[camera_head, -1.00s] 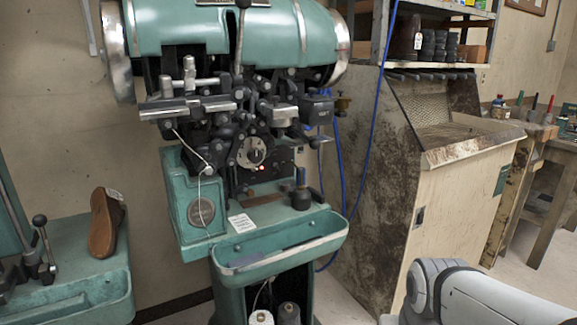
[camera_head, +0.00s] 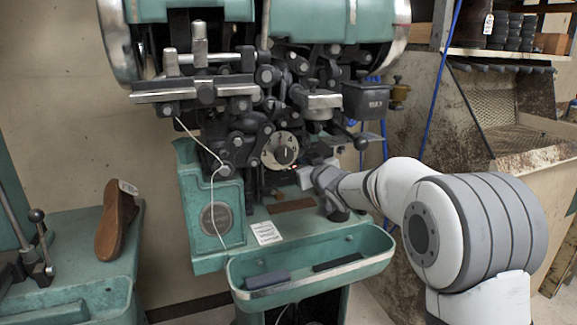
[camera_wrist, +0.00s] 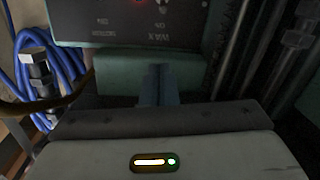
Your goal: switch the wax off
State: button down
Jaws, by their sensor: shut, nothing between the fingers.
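In the head view my gripper (camera_head: 304,176) reaches in from the right, beside the numbered dial (camera_head: 281,150) on the green stitching machine (camera_head: 212,237), and hides most of the panel.
A green tray (camera_head: 312,272) with dark bars juts out below my arm. Dark levers and a box (camera_head: 366,101) hang above it. Blue cables (camera_wrist: 36,50) run close by. A worn cabinet is behind my arm.

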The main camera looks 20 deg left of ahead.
send_over(288, 168)
notch_tip(288, 168, down, 3)
jog(key=shift+f+b, duration=0.1)
jog(key=shift+b, duration=0.95)
jog(key=shift+s+d+f, duration=0.15)
jog(key=shift+d+f, duration=0.1)
jog(key=shift+f, duration=0.15)
